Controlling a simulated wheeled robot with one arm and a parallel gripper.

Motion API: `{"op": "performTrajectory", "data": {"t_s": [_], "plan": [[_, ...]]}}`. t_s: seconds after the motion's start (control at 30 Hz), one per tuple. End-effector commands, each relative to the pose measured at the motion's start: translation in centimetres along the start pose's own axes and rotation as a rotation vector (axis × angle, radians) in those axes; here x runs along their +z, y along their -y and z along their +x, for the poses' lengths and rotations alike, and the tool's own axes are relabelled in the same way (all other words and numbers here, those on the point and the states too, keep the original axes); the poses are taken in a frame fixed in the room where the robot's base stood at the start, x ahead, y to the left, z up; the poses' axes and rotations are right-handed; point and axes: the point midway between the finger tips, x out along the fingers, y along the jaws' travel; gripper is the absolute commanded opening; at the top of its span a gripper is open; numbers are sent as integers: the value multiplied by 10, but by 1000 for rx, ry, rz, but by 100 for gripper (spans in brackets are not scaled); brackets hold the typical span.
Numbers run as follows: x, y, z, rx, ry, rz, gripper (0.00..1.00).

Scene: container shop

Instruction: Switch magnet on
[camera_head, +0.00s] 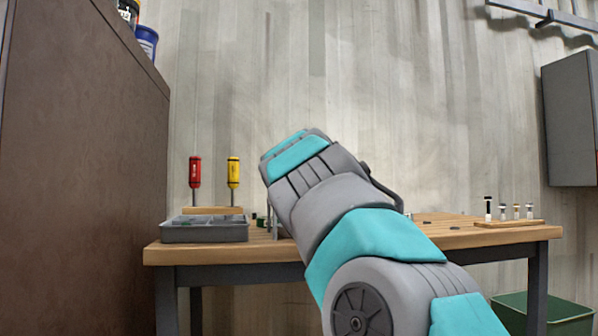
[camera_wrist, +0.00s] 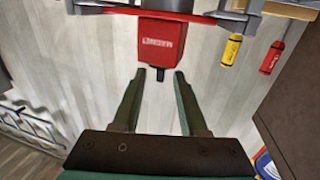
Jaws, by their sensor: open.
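A red block (camera_wrist: 162,38) with white lettering, which looks like the magnet, shows at the top centre of the wrist view, which appears upside down. A short dark knob (camera_wrist: 162,74) sticks out of it toward my gripper. My gripper (camera_wrist: 160,77) is open and empty, its two dark green fingers pointing at the block. The fingertips lie on either side of the knob in the picture, with gaps; I cannot tell whether they reach it in depth. In the head view my arm hides the gripper and the red block.
A wooden workbench (camera_head: 470,236) stands by the wall. At its left are a grey tray (camera_head: 204,232), a red screwdriver (camera_head: 195,172) and a yellow screwdriver (camera_head: 233,172). A rack (camera_head: 510,223) with small bottles is at its right. A brown cabinet (camera_head: 80,170) stands close on the left.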

Motion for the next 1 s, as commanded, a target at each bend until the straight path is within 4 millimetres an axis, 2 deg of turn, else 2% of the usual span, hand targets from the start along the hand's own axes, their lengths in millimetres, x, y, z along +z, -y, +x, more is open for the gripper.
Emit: {"op": "performTrajectory", "data": {"t_s": [0.2,0.4,0.6,0.87,1.0], "plan": [[-2,2,31,0,2,1,42],[-2,1,51,-1,1,-1,42],[0,1,60,0,0,-2,42],[0,0,60,0,0,-2,42],[0,0,60,0,0,-2,29]]}}
